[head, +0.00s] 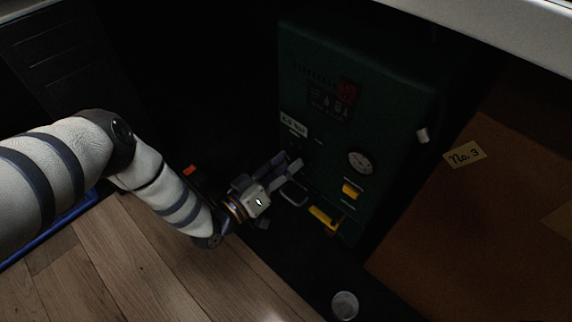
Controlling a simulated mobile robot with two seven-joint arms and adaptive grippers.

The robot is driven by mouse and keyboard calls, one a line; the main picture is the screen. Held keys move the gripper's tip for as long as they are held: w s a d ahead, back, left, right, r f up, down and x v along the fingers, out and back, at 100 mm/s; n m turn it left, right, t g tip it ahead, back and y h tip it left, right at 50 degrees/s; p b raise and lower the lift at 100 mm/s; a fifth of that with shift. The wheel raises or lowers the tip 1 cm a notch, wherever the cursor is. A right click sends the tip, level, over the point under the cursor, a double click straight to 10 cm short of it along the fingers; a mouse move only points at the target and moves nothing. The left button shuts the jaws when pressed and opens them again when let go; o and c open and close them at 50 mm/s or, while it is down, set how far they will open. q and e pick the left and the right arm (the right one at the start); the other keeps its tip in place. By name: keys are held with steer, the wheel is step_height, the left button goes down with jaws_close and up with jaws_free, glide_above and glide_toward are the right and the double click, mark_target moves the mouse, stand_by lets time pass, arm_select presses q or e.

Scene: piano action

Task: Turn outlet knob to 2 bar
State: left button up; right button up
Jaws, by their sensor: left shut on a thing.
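A dark green machine (386,110) stands at the back. A small pale label (294,124) on its front appears to read "2 bar", though it is blurred. My left gripper (290,164) reaches the front just below this label and is shut on what appears to be the outlet knob. The fingers and deep shadow hide the knob, so its setting cannot be read. A round white-faced gauge (361,162) sits to the right of the gripper; its needle is too small to read. My right gripper is not in view.
A yellow part (352,190) is on the machine's front below the gauge, and a yellow handle-like piece (323,217) lies lower left of it. A small clear cup (344,304) stands in front. A brown board with a "No. 3" tag (465,154) is at right.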

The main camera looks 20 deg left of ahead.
arm_select(q)
steer(key=o, duration=1.2)
steer(key=shift+c, duration=0.2)
steer(key=v, duration=1.2)
